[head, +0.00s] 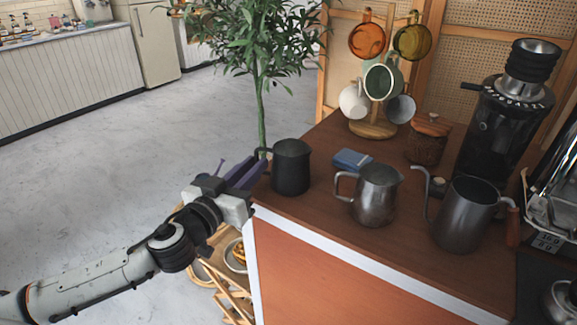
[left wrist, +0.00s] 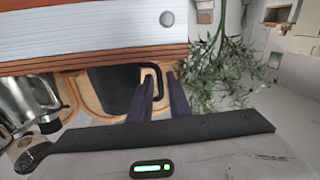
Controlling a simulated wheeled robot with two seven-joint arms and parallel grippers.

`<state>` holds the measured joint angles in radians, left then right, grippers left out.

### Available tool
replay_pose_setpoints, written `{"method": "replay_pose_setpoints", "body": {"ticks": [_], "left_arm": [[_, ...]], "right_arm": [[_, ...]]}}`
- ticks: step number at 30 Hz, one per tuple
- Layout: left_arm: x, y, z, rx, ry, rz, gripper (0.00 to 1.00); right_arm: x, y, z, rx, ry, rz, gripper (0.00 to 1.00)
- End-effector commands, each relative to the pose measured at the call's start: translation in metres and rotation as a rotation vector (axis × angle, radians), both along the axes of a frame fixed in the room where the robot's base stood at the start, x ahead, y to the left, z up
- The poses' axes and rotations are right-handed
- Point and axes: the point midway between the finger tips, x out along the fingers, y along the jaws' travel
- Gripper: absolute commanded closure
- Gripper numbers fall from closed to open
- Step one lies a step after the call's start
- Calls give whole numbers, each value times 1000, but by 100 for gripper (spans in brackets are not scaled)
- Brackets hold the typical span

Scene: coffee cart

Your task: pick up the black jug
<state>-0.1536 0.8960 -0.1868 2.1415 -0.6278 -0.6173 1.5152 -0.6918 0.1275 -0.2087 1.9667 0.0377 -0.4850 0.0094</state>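The black jug (head: 291,168) stands upright near the left edge of the brown cart top, its handle pointing left. In the left wrist view the jug (left wrist: 112,88) shows with its dark handle (left wrist: 153,70) just ahead of my fingers. My left gripper (head: 245,168) is left of the jug, beside its handle. In the wrist view its two purple fingers (left wrist: 161,88) are apart, with the handle's end at or between their tips; I cannot tell if they touch it. The jug rests on the cart. My right gripper is not in view.
A steel pitcher (head: 374,195) stands right of the jug, with a blue box (head: 353,160) behind. A gooseneck kettle (head: 464,214), grinder (head: 502,125) and mug tree (head: 372,129) stand farther right and back. A plant (head: 262,50) rises behind my left gripper.

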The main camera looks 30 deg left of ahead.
Motion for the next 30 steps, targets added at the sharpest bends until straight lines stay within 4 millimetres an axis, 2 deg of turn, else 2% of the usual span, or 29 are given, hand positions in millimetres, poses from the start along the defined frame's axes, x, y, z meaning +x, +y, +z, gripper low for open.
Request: {"method": "replay_pose_setpoints", "body": {"ticks": [8, 18, 21, 29, 30], "left_arm": [[15, 1, 2, 2, -1, 0, 83], [54, 3, 4, 0, -1, 2, 83], [60, 3, 3, 1, 0, 2, 83], [62, 3, 2, 1, 2, 0, 83], [62, 3, 2, 1, 2, 0, 87]], "right_arm": [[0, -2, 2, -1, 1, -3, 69], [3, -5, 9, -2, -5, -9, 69], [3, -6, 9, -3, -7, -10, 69], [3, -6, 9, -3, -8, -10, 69], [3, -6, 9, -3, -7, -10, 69]]}}
